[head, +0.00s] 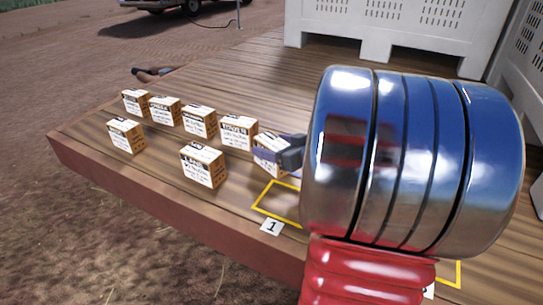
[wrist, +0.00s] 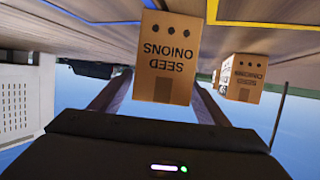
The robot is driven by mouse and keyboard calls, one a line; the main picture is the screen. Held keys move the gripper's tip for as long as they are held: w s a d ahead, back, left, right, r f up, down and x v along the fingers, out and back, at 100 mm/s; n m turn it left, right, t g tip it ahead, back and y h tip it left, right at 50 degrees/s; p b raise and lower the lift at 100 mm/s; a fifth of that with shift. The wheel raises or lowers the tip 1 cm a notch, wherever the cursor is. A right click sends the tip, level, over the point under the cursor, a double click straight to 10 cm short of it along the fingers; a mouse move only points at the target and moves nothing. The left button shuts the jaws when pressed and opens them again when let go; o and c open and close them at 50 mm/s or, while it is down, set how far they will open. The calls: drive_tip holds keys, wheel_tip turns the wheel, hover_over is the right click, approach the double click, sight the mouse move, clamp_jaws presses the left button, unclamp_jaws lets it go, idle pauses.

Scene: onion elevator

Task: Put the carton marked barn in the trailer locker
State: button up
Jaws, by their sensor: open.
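Small white-and-tan cartons with dark printing stand on the wooden deck (head: 110,163) in the head view. My gripper (head: 289,150) is open at the rightmost carton of the back row (head: 267,150), whose label is partly hidden. In the upside-down wrist view, a carton reading "seed onions" (wrist: 168,60) stands between my open fingers (wrist: 160,92), with no clear contact. I cannot make out the trailer locker.
More cartons stand left of my gripper, including a back-row one (head: 237,133) and a front-left one (head: 126,136). A yellow outline (head: 273,203) with a "1" tag (head: 271,227) lies on the deck. White bins (head: 395,30) stand behind. A second carton (wrist: 241,78) shows in the wrist view.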

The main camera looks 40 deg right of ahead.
drive_tip(key=shift+c, duration=0.6)
drive_tip(key=c, duration=1.5)
drive_tip(key=shift+r, duration=5.1)
